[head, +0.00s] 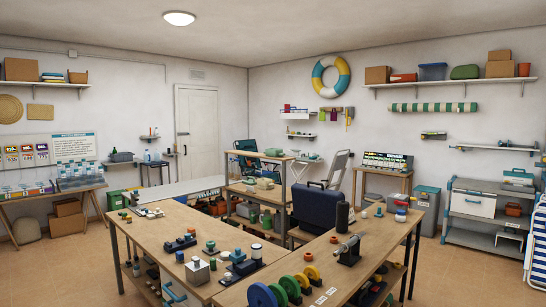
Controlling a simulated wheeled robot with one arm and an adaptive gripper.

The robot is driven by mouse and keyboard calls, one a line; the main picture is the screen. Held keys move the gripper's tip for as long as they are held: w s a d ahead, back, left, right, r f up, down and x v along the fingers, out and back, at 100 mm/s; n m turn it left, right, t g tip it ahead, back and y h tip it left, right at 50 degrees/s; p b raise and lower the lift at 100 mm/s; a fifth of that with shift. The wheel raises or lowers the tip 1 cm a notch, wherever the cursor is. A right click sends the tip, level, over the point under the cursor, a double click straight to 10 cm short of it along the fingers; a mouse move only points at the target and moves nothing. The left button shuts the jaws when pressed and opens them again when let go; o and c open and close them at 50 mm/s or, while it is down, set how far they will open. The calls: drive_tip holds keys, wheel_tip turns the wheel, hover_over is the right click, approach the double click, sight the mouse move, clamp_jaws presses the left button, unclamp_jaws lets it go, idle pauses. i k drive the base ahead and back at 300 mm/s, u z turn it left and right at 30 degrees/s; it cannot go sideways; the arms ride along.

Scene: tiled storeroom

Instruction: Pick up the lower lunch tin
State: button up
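I cannot make out a lunch tin for certain in the head view; things are small at this distance. Small pale green boxy items (265,184) lie on the wooden shelf unit in the middle of the room, and I cannot tell whether they are tins. A green rounded box (465,72) sits on the high right wall shelf, and I cannot tell what it is either. My gripper is not in view.
Two wooden workbenches (150,222) fill the foreground, carrying small tools and coloured discs (260,296). A dark blue case (318,208) stands behind them. A grey shelf cart (480,235) stands at right. Tiled floor (60,265) is clear at left.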

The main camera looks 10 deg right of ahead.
sight(271, 152)
drive_tip(key=z, duration=1.55)
drive_tip(key=i, duration=8.65)
drive_tip(key=u, duration=0.95)
